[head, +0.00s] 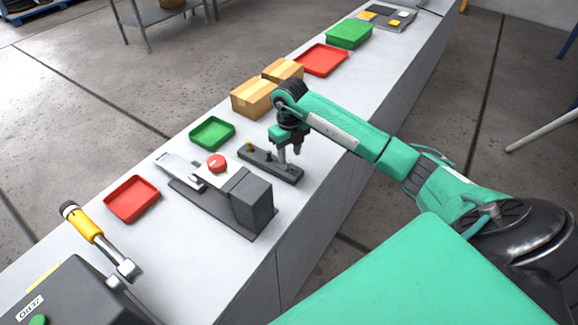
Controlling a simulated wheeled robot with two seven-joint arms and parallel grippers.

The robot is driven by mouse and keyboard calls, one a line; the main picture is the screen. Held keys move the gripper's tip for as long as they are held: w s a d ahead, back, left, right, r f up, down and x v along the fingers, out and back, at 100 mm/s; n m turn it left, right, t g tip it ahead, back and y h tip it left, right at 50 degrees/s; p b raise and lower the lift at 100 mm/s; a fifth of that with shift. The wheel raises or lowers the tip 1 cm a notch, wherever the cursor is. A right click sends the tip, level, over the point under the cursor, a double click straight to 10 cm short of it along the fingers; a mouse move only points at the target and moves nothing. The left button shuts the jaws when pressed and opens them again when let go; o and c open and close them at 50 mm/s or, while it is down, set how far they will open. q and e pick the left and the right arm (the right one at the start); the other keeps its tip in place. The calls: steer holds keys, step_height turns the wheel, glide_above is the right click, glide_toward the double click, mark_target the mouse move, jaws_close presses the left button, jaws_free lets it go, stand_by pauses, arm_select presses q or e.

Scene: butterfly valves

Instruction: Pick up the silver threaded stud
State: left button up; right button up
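A dark rack bar (258,161) lies on the bench with small studs standing in a row. A brass-coloured stud (249,147) is at its left end and a dark one (268,156) is near its middle. My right gripper (290,155) points down over the right part of the bar. Its two grey fingers look apart, with a gap between them. I cannot clearly pick out the silver threaded stud; that part of the bar is partly hidden by the fingers. My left gripper is not in view.
A grey fixture with a red button (217,163) stands left of the bar. Green (212,133) and red (132,199) trays and cardboard boxes (252,98) are nearby. A yellow-handled tool (82,222) is at lower left.

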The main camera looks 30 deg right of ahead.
mark_target(289, 162)
step_height(289, 162, down, 4)
steer(key=shift+a+f+p, duration=0.15)
steer(key=shift+f+p, duration=0.05)
steer(key=shift+p, duration=0.85)
steer(key=shift+s+f, duration=0.1)
steer(key=shift+f, duration=0.1)
jaws_close()
